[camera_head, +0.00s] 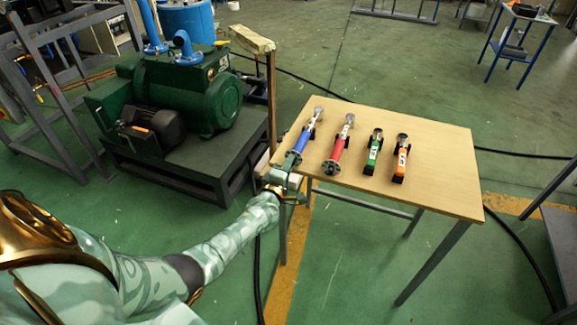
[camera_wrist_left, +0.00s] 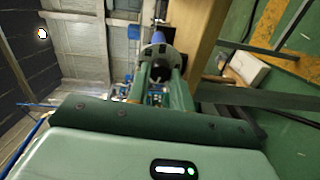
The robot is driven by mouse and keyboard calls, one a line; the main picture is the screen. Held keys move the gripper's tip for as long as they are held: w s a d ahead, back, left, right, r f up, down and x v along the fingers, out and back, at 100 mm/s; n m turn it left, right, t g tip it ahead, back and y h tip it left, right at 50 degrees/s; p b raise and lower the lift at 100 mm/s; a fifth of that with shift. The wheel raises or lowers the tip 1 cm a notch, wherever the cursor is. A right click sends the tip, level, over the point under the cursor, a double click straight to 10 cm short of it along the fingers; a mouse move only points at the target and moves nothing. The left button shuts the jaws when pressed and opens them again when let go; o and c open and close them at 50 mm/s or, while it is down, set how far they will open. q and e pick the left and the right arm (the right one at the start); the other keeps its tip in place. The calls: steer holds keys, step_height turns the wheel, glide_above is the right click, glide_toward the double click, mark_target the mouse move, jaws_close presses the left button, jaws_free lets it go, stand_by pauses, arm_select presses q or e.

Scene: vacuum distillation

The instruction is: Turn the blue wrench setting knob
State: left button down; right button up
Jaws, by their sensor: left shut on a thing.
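The blue wrench (camera_head: 302,140) lies on the wooden table near its left edge, its silver head pointing away from me. My left gripper (camera_head: 287,172) is at the near end of this wrench, by the table's left front corner. In the left wrist view my left gripper (camera_wrist_left: 160,78) is shut on the grey round setting knob (camera_wrist_left: 159,62) at the end of the handle. A bit of the blue handle (camera_wrist_left: 158,38) shows beyond it. In the head view the gripper hides the knob. My right gripper is not in view.
A red wrench (camera_head: 339,148), a green wrench (camera_head: 373,155) and an orange wrench (camera_head: 401,163) lie to the right on the table (camera_head: 440,180). A green pump (camera_head: 190,95) stands left of the table. The table's right part is bare.

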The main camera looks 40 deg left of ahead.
arm_select(q)
steer(key=shift+f+n, duration=0.2)
steer(key=shift+n, duration=1)
steer(key=c, duration=1.2)
jaws_free()
steer(key=shift+r, duration=0.1)
steer(key=shift+c, duration=0.2)
steer(key=shift+s, duration=0.1)
steer(key=p+v, duration=0.5)
steer(key=v, duration=1.1)
steer(key=shift+s, duration=0.15)
steer(key=shift+a, duration=0.1)
